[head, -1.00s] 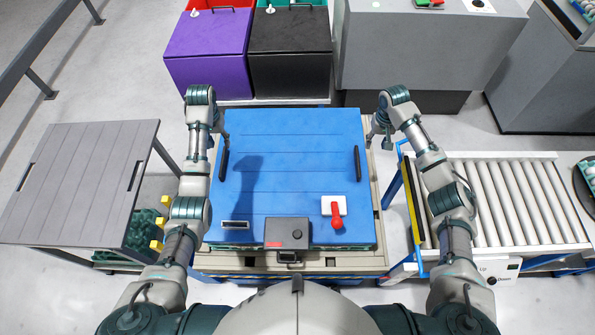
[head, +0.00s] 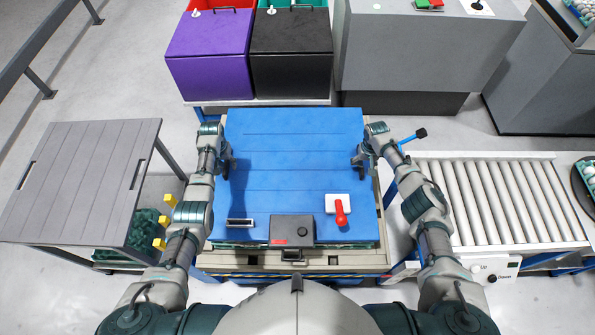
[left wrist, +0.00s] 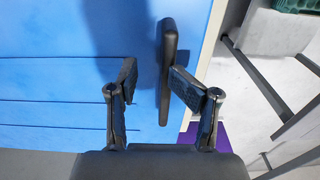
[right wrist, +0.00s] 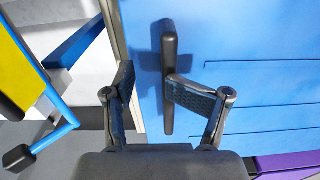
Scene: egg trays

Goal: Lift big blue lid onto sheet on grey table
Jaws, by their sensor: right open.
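The big blue lid (head: 290,150) lies flat on a pallet-like base in the middle of the head view. It has a black bar handle near each side edge. My left gripper (head: 226,168) is at the left handle. In the left wrist view that handle (left wrist: 166,75) stands between the open fingers (left wrist: 153,78), closer to the right finger. My right gripper (head: 363,160) is at the right handle. In the right wrist view that handle (right wrist: 169,85) lies between the open fingers (right wrist: 147,78), closer to the right finger. The grey table (head: 80,185) with slatted top is at the left.
A red-handled white block (head: 338,205) and a dark grey box (head: 292,230) sit at the lid's near edge. A roller conveyor (head: 510,200) is at the right. Purple (head: 210,60) and black (head: 291,65) bins stand behind. Yellow blocks (head: 160,243) are beside the grey table.

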